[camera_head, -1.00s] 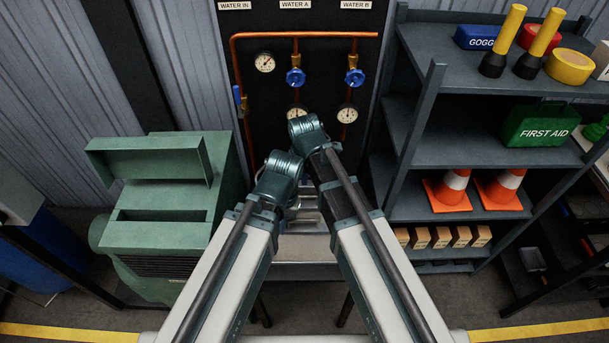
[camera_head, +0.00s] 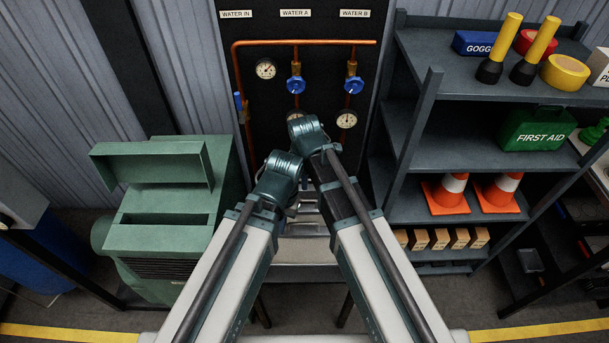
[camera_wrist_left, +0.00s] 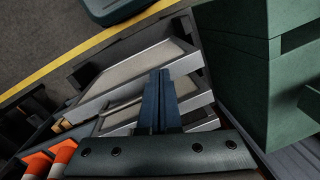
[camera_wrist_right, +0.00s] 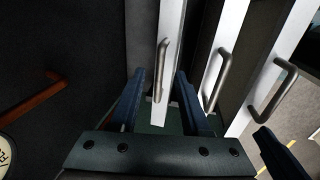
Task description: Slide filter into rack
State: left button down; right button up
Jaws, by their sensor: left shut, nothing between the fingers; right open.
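Filters with pale frames show in the left wrist view (camera_wrist_left: 135,80), with grey mesh faces. In the right wrist view several pale frames stand side by side, each with a metal bar handle; the nearest handle (camera_wrist_right: 162,70) lies in line with the gap between my right fingers. My right gripper (camera_wrist_right: 160,75) is open, and I cannot tell whether it touches the handle. My left gripper (camera_wrist_left: 160,74) is shut and empty in front of the frames. In the head view my arms hide most of the frames. A green housing (camera_head: 160,222) with a raised lid and a dark slot, possibly the rack, stands at left.
A dark panel with copper pipes (camera_head: 270,43), blue valves (camera_head: 295,84) and gauges is behind my arms. A grey shelf (camera_head: 450,152) with cones and a first aid box (camera_head: 540,131) stands at right. Yellow floor lines (camera_head: 70,331) run in front.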

pick_arm(q)
notch_tip(320, 180, up, 12)
jog(key=p, duration=1)
jog(key=shift+f+p, duration=0.2)
jog(key=shift+p, duration=0.1)
pick_arm(e)
notch_tip(320, 180, up, 12)
jog(key=s, duration=0.2)
jog(key=shift+s+f, duration=0.15)
jog(key=shift+f, duration=0.05)
